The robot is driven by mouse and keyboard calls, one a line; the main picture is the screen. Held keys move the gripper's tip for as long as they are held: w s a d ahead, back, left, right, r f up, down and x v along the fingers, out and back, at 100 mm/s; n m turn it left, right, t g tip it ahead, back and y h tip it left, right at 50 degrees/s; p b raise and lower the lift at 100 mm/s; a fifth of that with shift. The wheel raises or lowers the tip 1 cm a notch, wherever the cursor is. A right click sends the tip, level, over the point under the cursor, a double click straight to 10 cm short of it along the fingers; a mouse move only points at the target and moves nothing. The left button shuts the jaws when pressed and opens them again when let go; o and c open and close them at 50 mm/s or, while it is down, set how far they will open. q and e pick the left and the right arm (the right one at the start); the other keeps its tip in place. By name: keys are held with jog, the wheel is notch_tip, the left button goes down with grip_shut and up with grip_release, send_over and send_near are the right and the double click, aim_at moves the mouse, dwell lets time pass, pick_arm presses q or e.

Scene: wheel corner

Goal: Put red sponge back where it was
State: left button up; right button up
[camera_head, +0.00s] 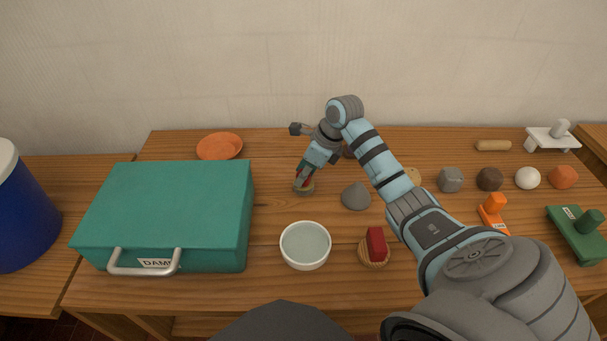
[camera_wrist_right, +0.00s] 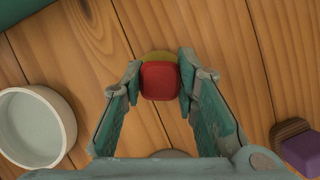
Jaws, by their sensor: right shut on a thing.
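My right gripper (camera_head: 304,180) reaches down over the middle of the table, right of the teal case. In the right wrist view its fingers (camera_wrist_right: 160,83) are shut on a red sponge (camera_wrist_right: 160,82), which shows small in the head view (camera_head: 300,174). A round olive-yellow piece (camera_wrist_right: 152,56) shows under the held sponge, seen as a tan disc (camera_head: 304,190) in the head view. I cannot tell whether sponge and disc touch. My left gripper is out of view.
The teal case (camera_head: 170,205) fills the left side. An orange dish (camera_head: 219,146) lies behind the case. Several small objects line the right.

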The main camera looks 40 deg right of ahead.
jog(key=shift+f, duration=0.1)
jog(key=o, duration=1)
jog(key=shift+o, duration=0.2)
jog(key=shift+r, duration=0.35)
jog(key=p+v, duration=0.3)
jog(key=v, duration=0.8)
jog(key=shift+r, duration=0.35)
